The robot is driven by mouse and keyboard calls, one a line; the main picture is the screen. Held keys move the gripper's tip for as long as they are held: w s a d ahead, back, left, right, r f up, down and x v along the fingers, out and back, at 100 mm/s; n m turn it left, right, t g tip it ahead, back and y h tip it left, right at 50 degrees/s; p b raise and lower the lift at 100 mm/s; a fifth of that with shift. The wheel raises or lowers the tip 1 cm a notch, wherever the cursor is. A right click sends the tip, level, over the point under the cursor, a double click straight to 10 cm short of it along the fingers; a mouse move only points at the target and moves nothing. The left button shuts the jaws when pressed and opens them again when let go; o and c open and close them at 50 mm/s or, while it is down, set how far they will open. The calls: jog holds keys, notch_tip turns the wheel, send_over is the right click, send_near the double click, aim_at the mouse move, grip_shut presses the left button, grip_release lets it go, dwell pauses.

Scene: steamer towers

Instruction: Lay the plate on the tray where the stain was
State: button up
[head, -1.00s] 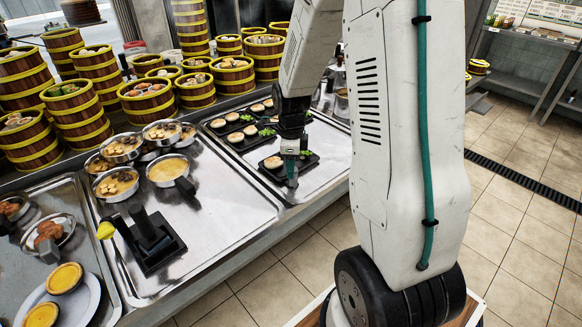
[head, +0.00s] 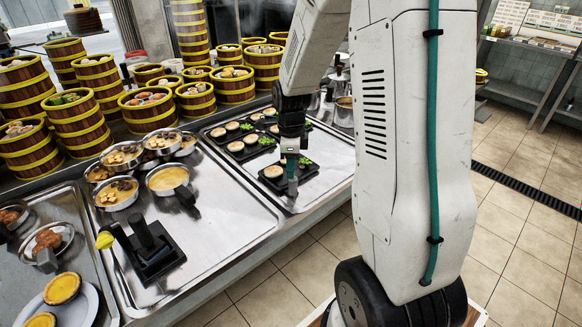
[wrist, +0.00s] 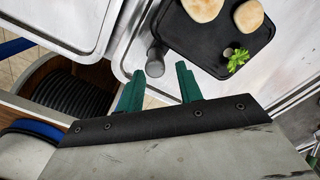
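A black plate (head: 309,171) with pale round buns and green garnish lies flat on the right-hand metal tray (head: 338,158), near its front edge. In the wrist view the plate (wrist: 208,42) shows two buns and a sprig of green. A grey cylindrical stub (wrist: 155,62) stands at its near corner. My gripper (wrist: 158,78) is open, with its two green fingers apart and nothing held between them. The fingertips are just short of the stub. In the head view my gripper (head: 292,182) points down at the plate's front and hides part of it. No stain is visible.
Several similar black plates (head: 240,146) lie behind on the same tray. The middle tray (head: 225,222) holds metal bowls (head: 167,180) and a black block with a handle (head: 150,250), beside a yellow-tipped thing (head: 105,240). Steamer towers (head: 75,125) line the back.

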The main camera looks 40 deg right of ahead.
jog(key=shift+r, duration=0.3)
jog(key=o, duration=0.5)
jog(key=shift+o, duration=0.2)
notch_tip(320, 180, up, 8)
dwell(0.5)
jog(key=shift+f, duration=0.1)
